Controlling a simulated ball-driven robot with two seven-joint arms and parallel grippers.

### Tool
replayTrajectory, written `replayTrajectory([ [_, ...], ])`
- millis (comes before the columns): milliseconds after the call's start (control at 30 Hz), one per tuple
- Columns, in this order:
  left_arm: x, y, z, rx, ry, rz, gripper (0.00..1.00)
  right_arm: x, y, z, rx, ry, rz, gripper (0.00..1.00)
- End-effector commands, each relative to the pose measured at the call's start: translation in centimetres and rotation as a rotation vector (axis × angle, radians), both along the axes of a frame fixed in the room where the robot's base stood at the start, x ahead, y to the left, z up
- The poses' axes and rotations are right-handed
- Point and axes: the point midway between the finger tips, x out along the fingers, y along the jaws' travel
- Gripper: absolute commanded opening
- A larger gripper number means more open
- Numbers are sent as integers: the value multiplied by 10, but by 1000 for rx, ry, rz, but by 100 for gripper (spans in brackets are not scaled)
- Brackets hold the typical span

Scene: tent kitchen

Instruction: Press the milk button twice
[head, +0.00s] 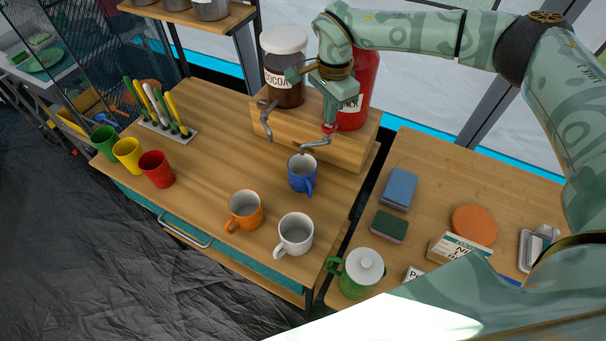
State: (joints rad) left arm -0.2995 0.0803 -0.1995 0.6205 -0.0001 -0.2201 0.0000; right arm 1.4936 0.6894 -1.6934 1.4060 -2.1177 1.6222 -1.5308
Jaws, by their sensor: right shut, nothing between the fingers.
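The red milk canister (363,90) stands on the right part of a wooden dispenser block (270,122), its label partly hidden by my arm. A small red piece, which looks like the milk button (328,128), shows at the top of the right metal spout (320,145). My right gripper (331,118) is shut and empty, pointing down just above this piece; I cannot tell whether they touch. A blue mug (302,174) stands upright below the right spout. My left gripper is not in view.
The cocoa jar (284,92) stands left of the milk. An orange mug (244,210) and a white mug (294,234) stand in front. Green, yellow and red cups (156,169) line the left edge. A side table (412,147) holds sponges and a green pot (358,275).

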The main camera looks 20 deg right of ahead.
Motion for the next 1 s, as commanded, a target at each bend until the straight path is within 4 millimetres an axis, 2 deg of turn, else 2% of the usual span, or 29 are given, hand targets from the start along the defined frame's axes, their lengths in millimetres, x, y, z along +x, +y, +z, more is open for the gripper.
replayTrajectory([
  [467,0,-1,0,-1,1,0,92,0,0,-1,0,0,0,0],
  [1000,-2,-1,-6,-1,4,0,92,0,0,-18,0,0,1,0],
])
